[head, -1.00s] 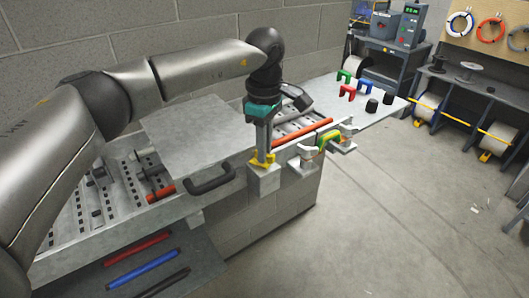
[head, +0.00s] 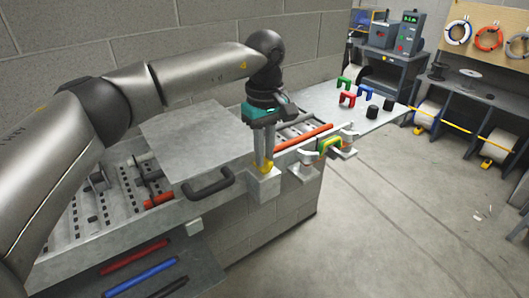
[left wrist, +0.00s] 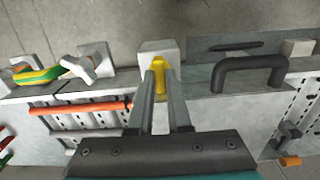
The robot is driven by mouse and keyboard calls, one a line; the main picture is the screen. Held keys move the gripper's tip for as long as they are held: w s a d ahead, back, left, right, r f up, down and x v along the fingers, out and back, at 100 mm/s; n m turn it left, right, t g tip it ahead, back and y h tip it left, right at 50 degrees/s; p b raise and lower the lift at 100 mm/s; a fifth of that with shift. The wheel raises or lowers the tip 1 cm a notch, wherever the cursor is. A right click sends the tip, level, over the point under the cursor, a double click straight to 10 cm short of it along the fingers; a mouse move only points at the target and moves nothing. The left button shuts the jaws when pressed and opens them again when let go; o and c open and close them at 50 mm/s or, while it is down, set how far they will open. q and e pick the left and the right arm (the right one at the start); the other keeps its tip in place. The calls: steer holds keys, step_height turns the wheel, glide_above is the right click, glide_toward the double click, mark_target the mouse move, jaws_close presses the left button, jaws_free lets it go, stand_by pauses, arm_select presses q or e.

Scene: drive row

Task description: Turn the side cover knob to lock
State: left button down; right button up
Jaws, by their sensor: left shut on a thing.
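The yellow knob (head: 264,169) sits on a pale block (head: 263,186) on the front edge of the workbench. My left gripper (head: 263,158) reaches down from above and is shut on the knob. In the left wrist view, the yellow knob (left wrist: 159,66) shows between the fingertips of my left gripper (left wrist: 158,78), lined up roughly along the fingers and partly hidden by them. A flat grey cover plate (head: 197,140) lies left of the knob, with a black handle (head: 209,187) at its front. My right gripper is in no view.
Right of the knob are a white T-shaped handle (head: 304,160) and a green-yellow piece (head: 330,146). An orange-red bar (head: 304,136) lies behind them. Coloured clips and black caps stand on a pale shelf (head: 385,92).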

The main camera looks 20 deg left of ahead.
arm_select(q)
steer(key=shift+r, duration=0.1)
steer(key=c, duration=0.9)
jaws_free()
steer(key=shift+o, duration=0.2)
step_height(320, 180, up, 15)
steer(key=shift+b, duration=0.3)
